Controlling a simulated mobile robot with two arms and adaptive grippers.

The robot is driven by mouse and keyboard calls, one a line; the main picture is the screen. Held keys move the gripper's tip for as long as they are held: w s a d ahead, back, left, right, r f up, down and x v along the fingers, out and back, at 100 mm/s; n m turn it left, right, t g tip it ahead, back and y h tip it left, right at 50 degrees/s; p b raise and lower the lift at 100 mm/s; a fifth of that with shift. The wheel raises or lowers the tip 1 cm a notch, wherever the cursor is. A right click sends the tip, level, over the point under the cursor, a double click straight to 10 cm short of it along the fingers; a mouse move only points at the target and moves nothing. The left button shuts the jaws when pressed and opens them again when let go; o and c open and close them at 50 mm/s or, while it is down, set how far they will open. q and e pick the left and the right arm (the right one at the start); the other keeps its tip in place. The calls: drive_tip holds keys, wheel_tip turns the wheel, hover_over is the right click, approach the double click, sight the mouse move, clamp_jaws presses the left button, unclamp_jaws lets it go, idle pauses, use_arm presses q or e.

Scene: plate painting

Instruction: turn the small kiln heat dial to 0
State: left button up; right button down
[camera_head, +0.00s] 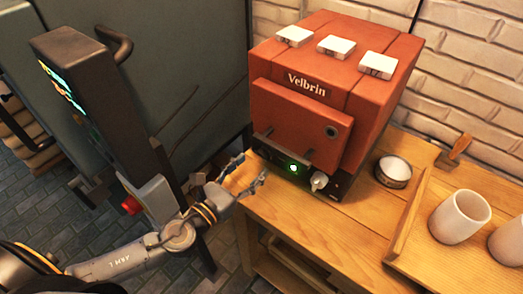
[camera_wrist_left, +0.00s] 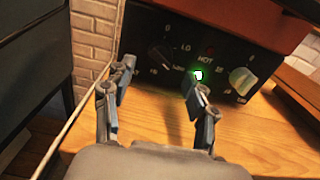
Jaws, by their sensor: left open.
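The small red kiln (camera_head: 345,75), marked Velbrin, stands on a wooden bench. In the left wrist view, its black front panel (camera_wrist_left: 210,35) has a black dial (camera_wrist_left: 160,56) at left, with marks including 0 at the top and LO at the upper right. I cannot tell surely where the dial points. A pale dial (camera_wrist_left: 241,79) sits at the panel's right, and also shows in the head view (camera_head: 319,181). A green light (camera_head: 293,168) glows between them. My left gripper (camera_head: 252,168) is open and empty in front of the panel's left part, apart from the black dial. My right gripper is out of view.
A dark grey cabinet (camera_head: 185,60) with a black column and red button (camera_head: 131,205) is at left. Brick walls are behind.

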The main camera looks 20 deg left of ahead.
sight(262, 157)
use_arm(q)
drive_tip(key=p+x, duration=0.1)
drive_tip(key=x, duration=0.4)
drive_tip(key=shift+w, duration=0.15)
drive_tip(key=c, duration=1.1)
